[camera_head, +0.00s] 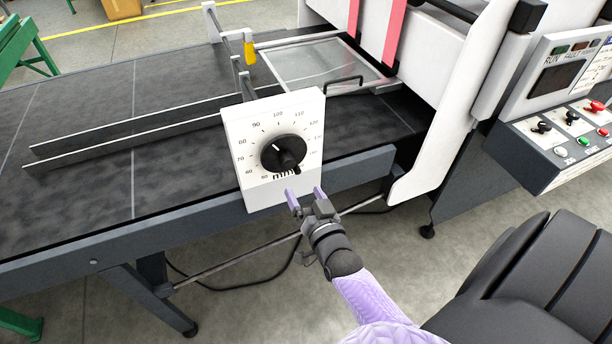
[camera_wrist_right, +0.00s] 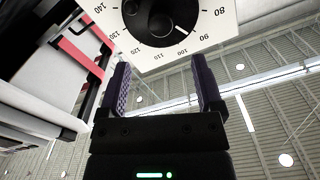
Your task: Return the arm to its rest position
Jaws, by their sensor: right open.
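My right gripper (camera_head: 305,196) is open and empty, just in front of the lower edge of the white dial plate (camera_head: 246,128). The plate carries a black round knob (camera_head: 283,153) with a numbered scale around it. I cannot tell from the pictures how far the fingertips are from the plate. My left gripper does not show.
The dial plate is at the front edge of a dark conveyor table (camera_head: 80,110) with long metal rails. A machine housing (camera_head: 450,70) and a control panel (camera_head: 565,130) with buttons stand at the right. Open floor (camera_head: 240,310) lies below the table.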

